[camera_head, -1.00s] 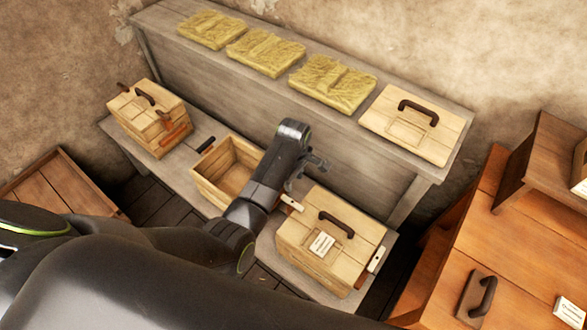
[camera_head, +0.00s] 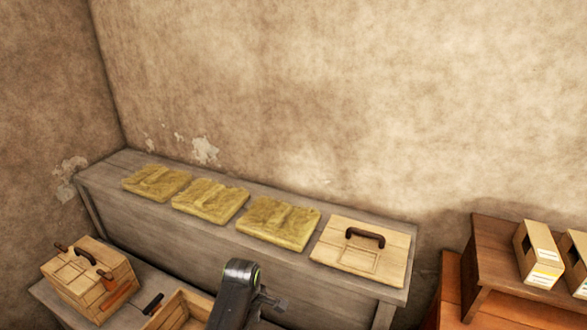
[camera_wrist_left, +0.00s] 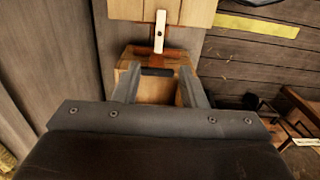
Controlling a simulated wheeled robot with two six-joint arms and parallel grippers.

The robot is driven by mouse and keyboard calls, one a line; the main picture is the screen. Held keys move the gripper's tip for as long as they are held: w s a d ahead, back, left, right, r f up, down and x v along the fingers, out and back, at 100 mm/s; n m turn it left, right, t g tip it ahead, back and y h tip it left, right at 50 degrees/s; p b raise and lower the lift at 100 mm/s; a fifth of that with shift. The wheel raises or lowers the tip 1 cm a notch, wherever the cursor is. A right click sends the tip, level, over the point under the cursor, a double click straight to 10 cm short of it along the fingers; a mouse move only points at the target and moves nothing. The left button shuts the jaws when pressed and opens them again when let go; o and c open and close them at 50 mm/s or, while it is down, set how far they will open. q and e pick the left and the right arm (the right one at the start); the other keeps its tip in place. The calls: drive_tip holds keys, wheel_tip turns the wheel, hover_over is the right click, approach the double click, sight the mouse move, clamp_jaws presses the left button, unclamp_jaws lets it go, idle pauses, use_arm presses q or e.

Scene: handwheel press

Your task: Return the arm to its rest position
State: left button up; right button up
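My left arm reaches in at the bottom middle of the head view, with its gripper (camera_head: 272,302) pointing right beside the open wooden box (camera_head: 178,308). In the left wrist view the gripper's two fingers (camera_wrist_left: 158,88) stand apart with nothing visibly held between them. Past the fingers, a wooden box with a dark handle (camera_wrist_left: 157,72) shows, partly hidden by the gripper. Light wood with a white latch (camera_wrist_left: 160,32) lies at the top of that view. My right gripper is not in view.
A closed wooden box (camera_head: 90,280) stands on the lower bench at left. The grey upper shelf (camera_head: 250,262) holds several yellowish slabs (camera_head: 278,222) and a handled wooden lid (camera_head: 360,250). A brown stand (camera_head: 490,255) with cartons (camera_head: 538,255) is at right.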

use_arm(q)
drive_tip(key=s+a+f+m+t, duration=0.2)
drive_tip(key=s+a+m, duration=0.4)
drive_tip(key=s+a, duration=0.7)
drive_tip(key=s+a+r+m+t+y, duration=0.1)
drive_tip(key=s+r+m, duration=0.3)
drive_tip(key=s, duration=0.4)
drive_tip(key=s+a+r+m+t+y, duration=0.1)
drive_tip(key=s+a+r+m, duration=0.2)
drive_tip(key=s, duration=0.5)
wheel_tip(320, 180, down, 28)
drive_tip(key=g+b, duration=0.2)
drive_tip(key=b, duration=0.2)
drive_tip(key=s+d+f+h+b, duration=0.1)
drive_tip(key=s+f+b, duration=0.2)
drive_tip(key=s+f, duration=1.2)
wheel_tip(320, 180, down, 4)
drive_tip(key=shift+s+f+g, duration=0.1)
drive_tip(key=shift+s+g, duration=0.1)
drive_tip(key=shift+g, duration=0.2)
